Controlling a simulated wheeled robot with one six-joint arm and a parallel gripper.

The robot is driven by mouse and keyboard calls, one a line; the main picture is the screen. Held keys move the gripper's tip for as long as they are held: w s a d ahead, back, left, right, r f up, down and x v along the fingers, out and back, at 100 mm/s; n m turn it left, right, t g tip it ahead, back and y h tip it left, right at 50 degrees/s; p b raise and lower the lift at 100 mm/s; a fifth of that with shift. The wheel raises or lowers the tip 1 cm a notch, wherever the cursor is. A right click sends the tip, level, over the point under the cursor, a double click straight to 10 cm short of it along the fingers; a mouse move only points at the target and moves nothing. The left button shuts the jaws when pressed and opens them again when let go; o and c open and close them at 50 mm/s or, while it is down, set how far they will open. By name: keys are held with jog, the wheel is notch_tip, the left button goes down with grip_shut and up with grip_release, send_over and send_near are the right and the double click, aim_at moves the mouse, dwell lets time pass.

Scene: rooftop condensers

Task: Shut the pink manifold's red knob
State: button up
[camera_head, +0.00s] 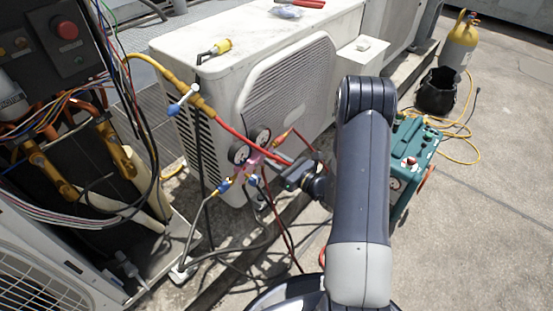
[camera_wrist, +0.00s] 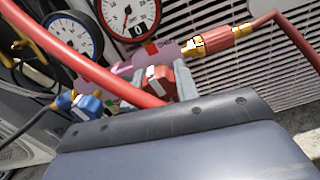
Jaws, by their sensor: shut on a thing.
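The pink manifold (camera_head: 250,164) hangs by the side of the white condenser, with two round gauges above it. In the wrist view its pink body (camera_wrist: 212,44) runs behind the red knob (camera_wrist: 160,80). My gripper (camera_head: 281,167) reaches the manifold from the right. In the wrist view the pale fingers of my gripper (camera_wrist: 161,84) stand on either side of the red knob and are shut on it. The blue knob (camera_wrist: 86,106) is to the left, free of the fingers. My dark gripper body hides the lower part of the view. The knob's turn angle cannot be told.
A thick red hose (camera_wrist: 85,60) crosses close in front of my gripper. The white condenser (camera_head: 290,85) stands right behind the manifold. A green machine (camera_head: 405,160) is right of my arm. Hoses trail on the ground below. Open concrete lies at the right.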

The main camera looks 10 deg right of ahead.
jog(key=shift+m, duration=0.7)
jog(key=o, duration=1)
jog(key=p+v, duration=0.3)
jog(key=v, duration=0.8)
jog(key=shift+w, duration=0.1)
